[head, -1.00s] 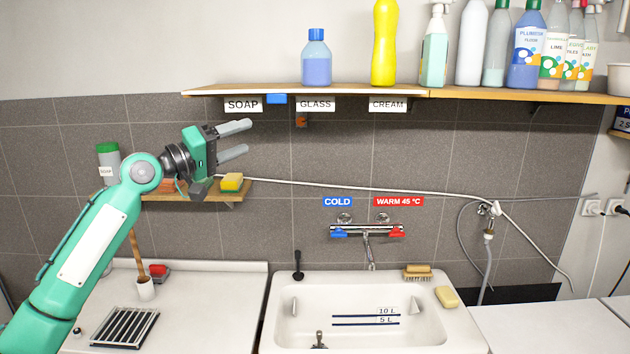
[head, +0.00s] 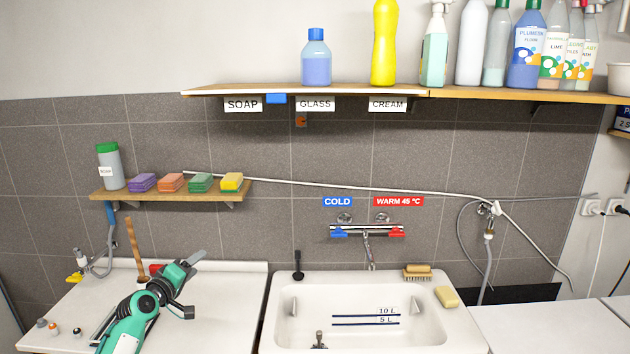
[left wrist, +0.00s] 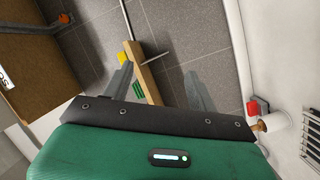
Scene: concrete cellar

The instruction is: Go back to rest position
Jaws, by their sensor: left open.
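My left gripper (head: 196,260) is low in the head view, in front of the white counter left of the sink, with my green arm coming in from the bottom left. In the left wrist view its two fingers (left wrist: 158,86) stand apart with nothing between them. The gripper covers part of the dish rack and of a red item behind it. My right gripper is in neither view.
The white sink (head: 370,335) is right of the gripper. A brush handle (head: 134,243) rises beside it. The upper shelf (head: 350,91) carries bottles.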

